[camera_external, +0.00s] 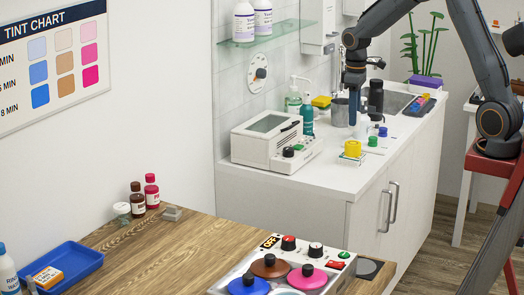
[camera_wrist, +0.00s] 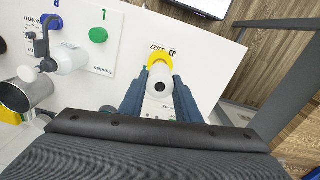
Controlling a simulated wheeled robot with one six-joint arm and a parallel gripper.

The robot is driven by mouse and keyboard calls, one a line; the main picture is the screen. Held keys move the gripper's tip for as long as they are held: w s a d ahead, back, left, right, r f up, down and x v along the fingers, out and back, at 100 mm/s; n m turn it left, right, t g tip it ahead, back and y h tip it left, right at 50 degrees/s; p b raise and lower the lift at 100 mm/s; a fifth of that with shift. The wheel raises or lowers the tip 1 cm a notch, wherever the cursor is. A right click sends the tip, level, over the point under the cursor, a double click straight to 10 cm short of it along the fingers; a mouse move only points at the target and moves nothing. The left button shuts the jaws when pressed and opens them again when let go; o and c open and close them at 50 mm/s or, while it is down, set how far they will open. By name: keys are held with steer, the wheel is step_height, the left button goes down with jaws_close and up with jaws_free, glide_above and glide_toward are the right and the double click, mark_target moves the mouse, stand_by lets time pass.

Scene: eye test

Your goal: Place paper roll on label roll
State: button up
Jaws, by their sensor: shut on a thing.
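My gripper (camera_external: 354,122) points down over the white counter, above and behind the yellow roll (camera_external: 353,148) in the external view. In the wrist view its two blue fingers (camera_wrist: 160,92) are shut on a white paper roll (camera_wrist: 160,76) with a dark round core. The yellow roll, which looks like the label roll, shows in the wrist view (camera_wrist: 158,57) as a yellow rim partly hidden behind the paper roll. I cannot tell whether the two rolls touch. The paper roll is not clearly seen in the external view.
A green cap (camera_external: 372,141) and a blue cap (camera_external: 382,131) stand right of the yellow roll. A metal cup (camera_external: 340,113) stands behind, near the teal bottle (camera_external: 307,120). A white machine (camera_external: 272,143) is at left. The counter's front edge is close.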

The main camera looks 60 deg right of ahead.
steer(key=shift+f+p, duration=0.55)
steer(key=shift+f, duration=1.7)
steer(key=shift+f, duration=0.1)
steer(key=o, duration=1.1)
steer(key=shift+c, duration=0.2)
step_height(320, 180, up, 12)
steer(key=b, duration=0.3)
steer(key=s+a+f+m, duration=0.1)
steer(key=s+a+f, duration=0.5)
steer(key=s, duration=0.3)
steer(key=s+a+f+t, duration=0.1)
steer(key=s+a+f, duration=0.6)
steer(key=s+a, duration=0.1)
steer(key=shift+s+a+f+m, duration=0.25)
steer(key=shift+s+a+m, duration=0.15)
steer(key=shift+s, duration=0.1)
